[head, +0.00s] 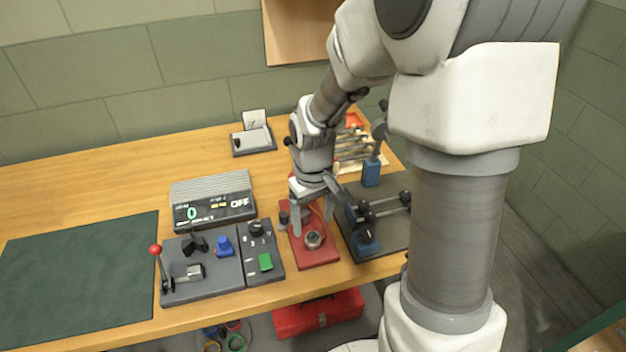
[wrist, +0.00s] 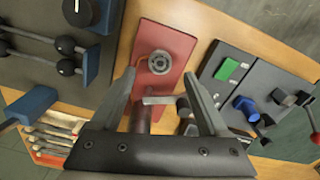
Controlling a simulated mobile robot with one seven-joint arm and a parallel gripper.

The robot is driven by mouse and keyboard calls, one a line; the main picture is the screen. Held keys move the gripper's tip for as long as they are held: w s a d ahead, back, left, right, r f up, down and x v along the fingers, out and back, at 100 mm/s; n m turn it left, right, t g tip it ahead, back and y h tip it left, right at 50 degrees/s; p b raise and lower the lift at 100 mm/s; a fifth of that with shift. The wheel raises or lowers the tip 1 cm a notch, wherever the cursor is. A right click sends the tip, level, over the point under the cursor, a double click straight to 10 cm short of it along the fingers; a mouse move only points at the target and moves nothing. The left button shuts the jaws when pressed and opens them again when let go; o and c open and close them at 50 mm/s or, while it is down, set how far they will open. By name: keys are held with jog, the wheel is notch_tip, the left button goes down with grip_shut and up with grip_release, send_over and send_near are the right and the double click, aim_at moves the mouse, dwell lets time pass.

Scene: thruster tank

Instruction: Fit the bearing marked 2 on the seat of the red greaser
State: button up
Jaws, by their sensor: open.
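The red greaser has a flat red base (head: 323,256), which also shows in the wrist view (wrist: 177,42). A round grey metal ring-shaped part (head: 314,239) sits near its front end and shows again in the wrist view (wrist: 160,62). I cannot tell whether it is the bare seat or a bearing on it, and I read no mark 2. My gripper (head: 312,222) is open above the greaser. In the wrist view my gripper (wrist: 158,76) has a finger on either side of a grey bar (wrist: 160,100) and red post; contact is unclear.
A grey panel with a red-knobbed lever (head: 155,249) and a switch box with a green button (head: 265,261) stand left of the greaser. A dark fixture plate (head: 385,225) with blue blocks is on its right. An orange-red tray (wrist: 45,158) holds several pale rods behind.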

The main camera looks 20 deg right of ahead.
notch_tip(320, 180, up, 13)
jog(key=p, duration=0.1)
jog(key=shift+r+p, duration=0.2)
jog(key=shift+p, duration=0.1)
jog(key=s+r+m+t, duration=0.2)
jog(key=s+r+t, duration=0.3)
jog(key=s, duration=0.9)
notch_tip(320, 180, up, 3)
jog(key=shift+f+m+t, duration=0.1)
jog(key=shift+m+t, duration=0.2)
jog(key=shift+m, duration=0.1)
dwell(0.4)
